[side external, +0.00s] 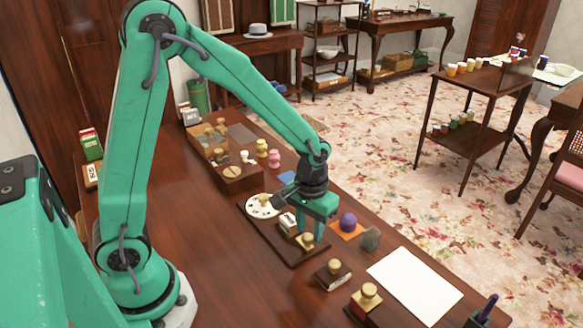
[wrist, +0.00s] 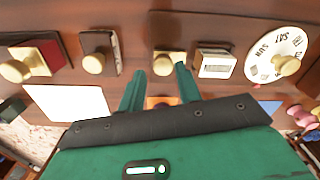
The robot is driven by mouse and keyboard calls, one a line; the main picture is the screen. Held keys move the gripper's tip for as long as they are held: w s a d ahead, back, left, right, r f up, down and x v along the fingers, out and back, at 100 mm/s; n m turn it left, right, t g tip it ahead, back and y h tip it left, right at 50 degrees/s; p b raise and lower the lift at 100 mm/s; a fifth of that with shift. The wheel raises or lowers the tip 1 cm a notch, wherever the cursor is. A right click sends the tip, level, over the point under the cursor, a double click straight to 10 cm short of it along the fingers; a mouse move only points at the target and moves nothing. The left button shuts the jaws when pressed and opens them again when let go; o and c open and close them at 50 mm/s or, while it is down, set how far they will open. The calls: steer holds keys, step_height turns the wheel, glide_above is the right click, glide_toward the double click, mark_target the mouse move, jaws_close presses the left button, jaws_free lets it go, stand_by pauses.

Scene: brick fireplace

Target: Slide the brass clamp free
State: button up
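The brass clamp (side external: 305,242), a round knob on a square brass plate, sits at the near end of a dark wooden board (side external: 284,246). In the wrist view the clamp (wrist: 163,65) shows just beyond and between my fingertips. My gripper (side external: 312,232) points down over that end of the board. In the wrist view my gripper (wrist: 159,75) is open, with one finger on each side of the knob and a gap to each. Whether the fingertips are down at knob height is hard to tell.
On the same board are a white-faced block (side external: 288,222) and a white day dial (side external: 262,206). Knobbed stamps (side external: 334,274) (side external: 367,299) stand nearer. A purple ball (side external: 347,222) and white paper (side external: 415,285) lie to the right. The desk left of the board is clear.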

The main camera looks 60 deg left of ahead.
mark_target(306, 238)
steer(key=shift+r, duration=3.05)
steer(key=s+a+r+m+t, duration=0.3)
steer(key=s+a+r+t, duration=0.1)
steer(key=s+r, duration=0.8)
steer(key=shift+s+a+r+t, duration=0.2)
steer(key=shift+s+r+t, duration=0.1)
steer(key=shift+s+t, duration=0.5)
